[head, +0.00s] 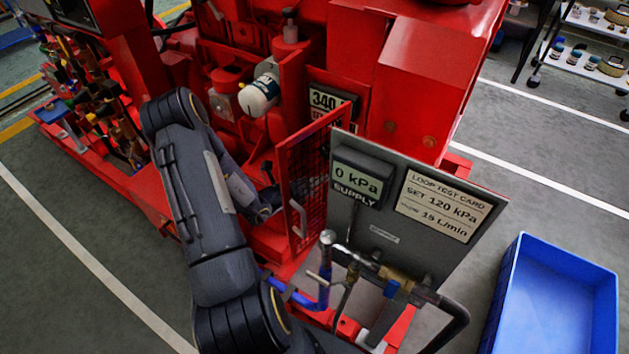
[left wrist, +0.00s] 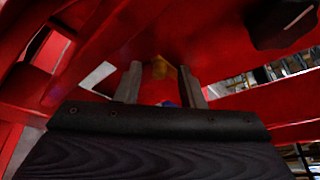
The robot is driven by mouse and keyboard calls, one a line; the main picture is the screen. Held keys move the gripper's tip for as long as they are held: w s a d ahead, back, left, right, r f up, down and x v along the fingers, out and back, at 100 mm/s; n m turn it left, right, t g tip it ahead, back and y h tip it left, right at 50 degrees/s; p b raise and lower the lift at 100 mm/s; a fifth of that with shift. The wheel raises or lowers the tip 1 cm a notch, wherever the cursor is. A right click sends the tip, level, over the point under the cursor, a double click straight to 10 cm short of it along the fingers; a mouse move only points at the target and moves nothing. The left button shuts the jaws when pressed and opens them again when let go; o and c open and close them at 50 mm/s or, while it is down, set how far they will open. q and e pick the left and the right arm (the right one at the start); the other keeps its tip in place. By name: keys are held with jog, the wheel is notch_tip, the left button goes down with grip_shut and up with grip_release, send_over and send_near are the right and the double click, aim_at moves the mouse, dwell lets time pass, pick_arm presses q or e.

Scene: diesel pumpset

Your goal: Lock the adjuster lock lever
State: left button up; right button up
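My left arm comes in from the bottom of the head view and bends down into the red pumpset (head: 420,85). Its gripper (head: 270,198) is inside the machine, beside the open red mesh guard (head: 305,180), and its tips are largely hidden. In the left wrist view the two grey fingers (left wrist: 161,82) stand apart. A small yellow-brown part (left wrist: 160,68) shows between or beyond them, with a bit of blue below it; contact cannot be told. I cannot surely identify the adjuster lock lever in either view. My right gripper is not in view.
A grey panel with a supply gauge reading 0 kPa (head: 357,178) and a loop test card (head: 445,205) stands right of the guard. Pipes and a hose lie before it. A blue crate (head: 508,290) stands at the lower right. Red framing surrounds the gripper closely.

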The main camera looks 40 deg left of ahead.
pick_arm(q)
jog(key=v, duration=0.8)
jog(key=shift+p, duration=0.35)
